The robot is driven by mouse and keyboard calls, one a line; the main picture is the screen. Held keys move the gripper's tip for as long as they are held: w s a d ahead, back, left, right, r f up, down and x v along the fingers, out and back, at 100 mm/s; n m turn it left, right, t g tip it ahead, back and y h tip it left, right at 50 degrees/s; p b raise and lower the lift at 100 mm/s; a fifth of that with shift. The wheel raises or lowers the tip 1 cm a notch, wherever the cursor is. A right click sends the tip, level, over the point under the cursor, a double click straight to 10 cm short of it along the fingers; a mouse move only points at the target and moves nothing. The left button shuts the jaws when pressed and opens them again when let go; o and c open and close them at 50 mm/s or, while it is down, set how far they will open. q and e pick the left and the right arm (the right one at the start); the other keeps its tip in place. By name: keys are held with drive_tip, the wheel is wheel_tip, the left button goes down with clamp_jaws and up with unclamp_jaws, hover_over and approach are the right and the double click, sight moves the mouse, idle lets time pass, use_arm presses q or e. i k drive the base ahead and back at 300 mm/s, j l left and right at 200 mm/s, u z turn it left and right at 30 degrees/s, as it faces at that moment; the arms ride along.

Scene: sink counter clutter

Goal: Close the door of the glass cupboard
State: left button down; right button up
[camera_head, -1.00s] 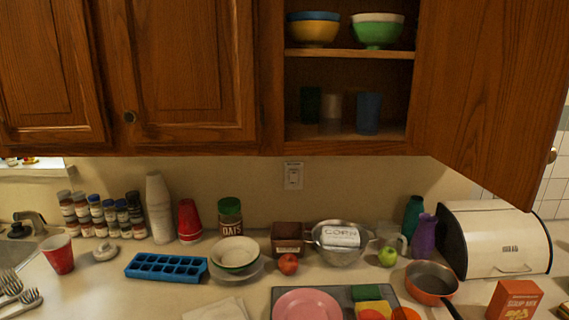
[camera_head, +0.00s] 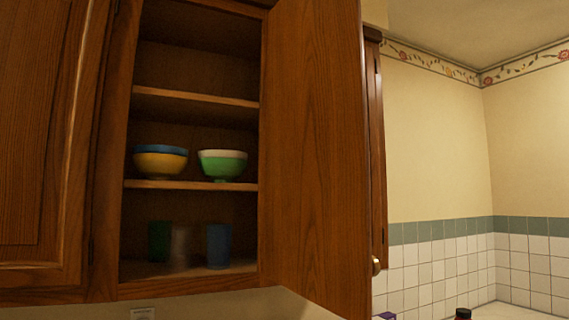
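The glass cupboard (camera_head: 190,186) is a brown wooden wall cupboard, and it stands open. Its door (camera_head: 315,150) is hinged on the right and swung out toward me, with a small round knob (camera_head: 376,265) near its lower outer edge. Inside, a blue bowl (camera_head: 160,149) sits in a yellow bowl (camera_head: 160,163), and a green and white bowl (camera_head: 222,164) stands beside them on a shelf. Below are a dark green glass (camera_head: 159,241), a clear one (camera_head: 180,247) and a blue one (camera_head: 218,245). Neither gripper shows.
A closed cupboard door (camera_head: 40,140) is at the left. Wall tiles (camera_head: 440,265) and a bare wall (camera_head: 435,150) lie to the right of the open door. Tops of a purple item (camera_head: 386,316) and a dark-capped bottle (camera_head: 463,313) show at the bottom edge.

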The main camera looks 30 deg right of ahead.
sight(318, 218)
drive_tip(key=i+l+u, duration=0.25)
drive_tip(key=l, duration=0.9)
drive_tip(key=l+u, duration=0.2)
drive_tip(key=l, duration=0.95)
drive_tip(key=k, duration=0.05)
